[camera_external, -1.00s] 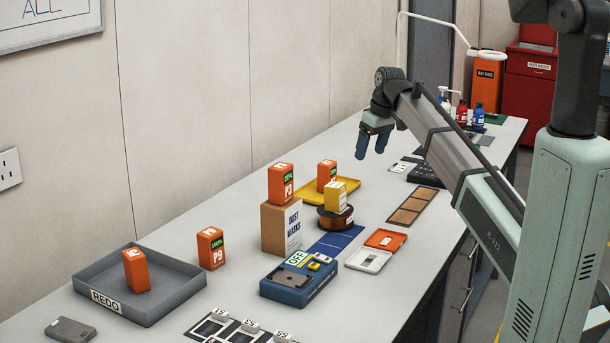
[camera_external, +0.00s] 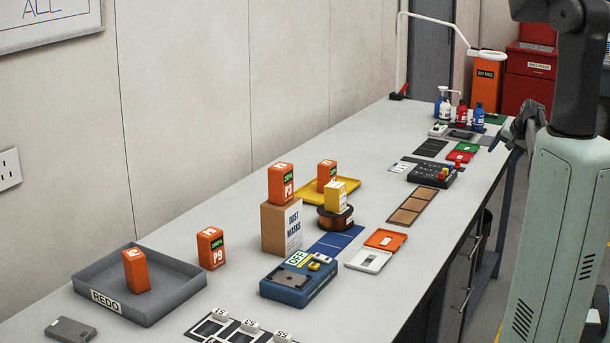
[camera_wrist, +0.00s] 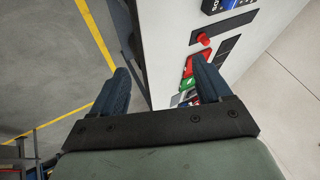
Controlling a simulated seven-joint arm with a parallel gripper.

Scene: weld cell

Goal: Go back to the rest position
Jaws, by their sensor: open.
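My gripper (camera_wrist: 161,84) is open and empty in the wrist view, its two blue fingers spread wide. It hangs over the table's edge, with the grey floor below the left finger and part of the white table (camera_wrist: 170,60) between and beside the fingers.
Orange packs stand on the table, one (camera_external: 281,184) on a cardboard dust masks box (camera_external: 281,229), one (camera_external: 136,271) in the grey REDO tray (camera_external: 180,303). A blue device (camera_external: 297,281) is nearer. Bottles (camera_external: 462,113) and a white lamp arm (camera_external: 399,50) stand farther back.

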